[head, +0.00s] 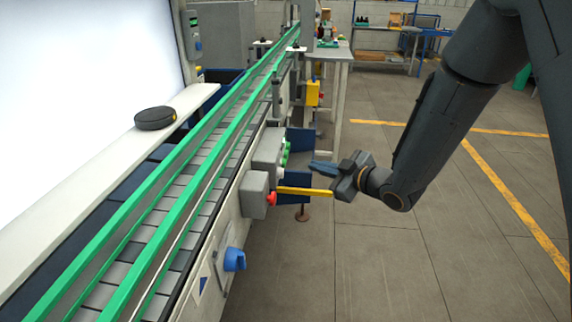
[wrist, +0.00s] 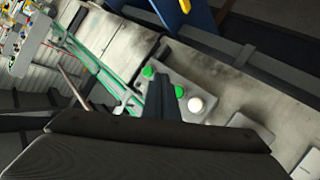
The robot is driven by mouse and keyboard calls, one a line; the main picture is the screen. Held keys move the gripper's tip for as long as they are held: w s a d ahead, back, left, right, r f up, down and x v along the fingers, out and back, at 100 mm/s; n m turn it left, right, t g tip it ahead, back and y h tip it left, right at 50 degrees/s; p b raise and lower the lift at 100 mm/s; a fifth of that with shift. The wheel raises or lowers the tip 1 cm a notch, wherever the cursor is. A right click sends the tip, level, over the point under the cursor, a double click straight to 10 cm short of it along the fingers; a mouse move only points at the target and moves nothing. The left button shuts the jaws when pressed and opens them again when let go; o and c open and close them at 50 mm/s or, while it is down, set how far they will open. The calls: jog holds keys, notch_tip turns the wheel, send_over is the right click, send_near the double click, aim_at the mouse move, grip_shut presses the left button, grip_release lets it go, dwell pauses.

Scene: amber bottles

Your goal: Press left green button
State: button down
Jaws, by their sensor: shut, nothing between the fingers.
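A grey button box (head: 267,152) is mounted on the side of the conveyor. It carries green buttons, small in the head view, and a white button (head: 280,171). In the wrist view, the left green button (wrist: 149,72) and another green button (wrist: 179,92) sit in a row with the white button (wrist: 195,104). My gripper (head: 311,167) is shut and empty, just right of the box in the head view. In the wrist view its fingers (wrist: 166,78) overlap the area between the two green buttons. I cannot tell whether the tip touches anything.
A grey box with a red button (head: 271,198) and a blue knob (head: 235,259) are nearer on the conveyor side. A yellow bar (head: 303,191) with blue panels juts out below my gripper. A dark round device (head: 155,118) lies on the white ledge. The floor at right is open.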

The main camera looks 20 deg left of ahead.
aim_at(284, 163)
jog(key=shift+s+a, duration=0.25)
jog(key=shift+a, duration=0.9)
jog(key=shift+s+a, duration=0.25)
jog(key=shift+a, duration=0.9)
jog(key=shift+a, duration=0.2)
jog(key=shift+s+a, duration=0.1)
jog(key=shift+a, duration=0.1)
